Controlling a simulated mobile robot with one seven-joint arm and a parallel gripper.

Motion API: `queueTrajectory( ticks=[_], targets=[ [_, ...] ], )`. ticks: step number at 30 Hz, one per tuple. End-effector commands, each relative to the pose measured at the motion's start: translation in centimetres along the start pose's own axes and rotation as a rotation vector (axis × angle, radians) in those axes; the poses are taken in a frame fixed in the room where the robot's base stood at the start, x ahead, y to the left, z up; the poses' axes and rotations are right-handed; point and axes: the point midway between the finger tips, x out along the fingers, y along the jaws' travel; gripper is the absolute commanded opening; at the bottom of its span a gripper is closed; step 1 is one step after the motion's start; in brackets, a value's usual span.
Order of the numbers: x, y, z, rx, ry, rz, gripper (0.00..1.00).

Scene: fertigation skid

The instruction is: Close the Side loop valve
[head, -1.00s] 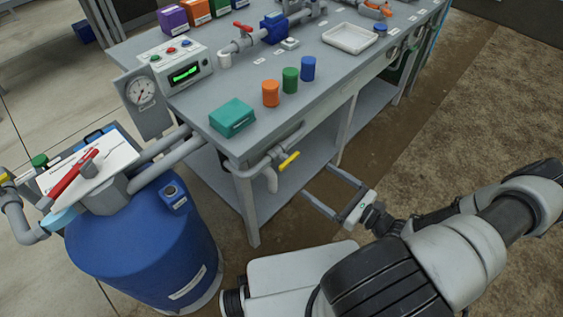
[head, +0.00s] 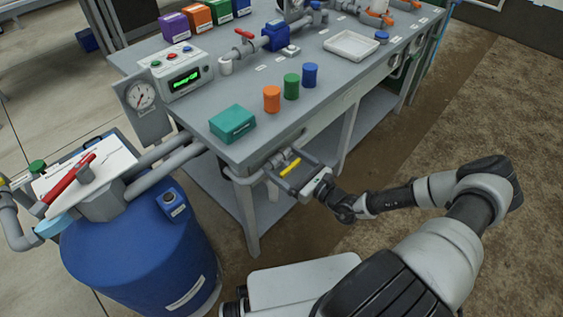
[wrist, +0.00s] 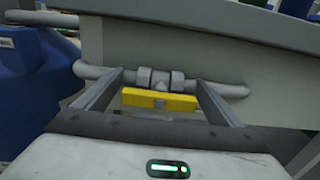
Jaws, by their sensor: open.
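A valve with a yellow bar handle (head: 290,168) sits on a grey pipe under the bench's near edge; I read no label on it. In the wrist view the handle (wrist: 150,99) lies level, along the run of the pipe (wrist: 230,90), in front of the grey valve body (wrist: 160,77). My gripper (head: 286,163) is at this valve. In the wrist view my gripper (wrist: 159,82) is open, with one finger left of the handle and one right of it. Whether a finger touches the handle or pipe cannot be told.
The grey bench (head: 215,85) carries a teal box (head: 232,123), several coloured cylinders and a white tray (head: 351,45). A blue tank (head: 140,235) with a red-handled valve (head: 70,185) stands at left. Another red-handled valve (head: 243,34) is on the bench top. Open floor lies to the right.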

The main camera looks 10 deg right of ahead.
Motion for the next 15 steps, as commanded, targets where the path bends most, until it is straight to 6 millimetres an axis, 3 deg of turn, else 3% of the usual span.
queueTrajectory(
  ticks=[11, 15],
  targets=[
    [0.84, 0.01, 0.04, 0.0, -0.001, 0.0, 0.89],
    [0.82, 0.01, 0.04, 0.0, -0.001, 0.0, 0.7]
  ],
)
